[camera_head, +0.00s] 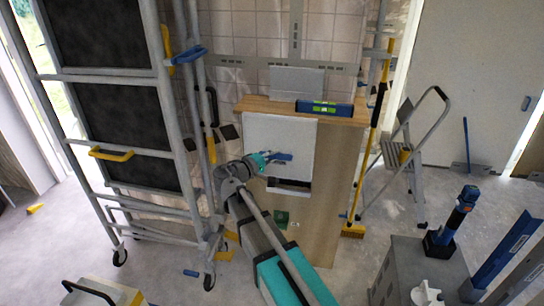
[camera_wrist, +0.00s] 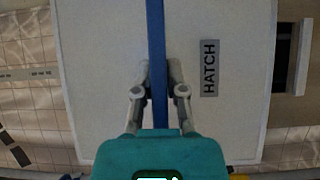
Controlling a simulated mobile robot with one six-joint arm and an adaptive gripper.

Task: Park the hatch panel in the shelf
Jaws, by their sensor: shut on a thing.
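The hatch panel (camera_head: 265,133) is a white square board in front of the wooden cabinet. In the wrist view the panel (camera_wrist: 100,60) fills most of the picture and bears a grey HATCH label (camera_wrist: 209,68). A blue bar handle (camera_wrist: 156,40) runs across it. My gripper (camera_wrist: 159,90) is shut on this handle, one finger on each side. In the head view my gripper (camera_head: 268,159) reaches the handle from the lower left. A dark opening (camera_head: 289,186) shows below the panel's lower edge. I cannot tell which structure is the shelf.
The wooden cabinet (camera_head: 325,205) carries a blue level (camera_head: 324,107) on top. A wheeled metal frame with dark panels (camera_head: 120,120) stands close on the left. A broom (camera_head: 369,150) and a stepladder (camera_head: 415,150) stand right. A grey box (camera_head: 400,265) is at front right.

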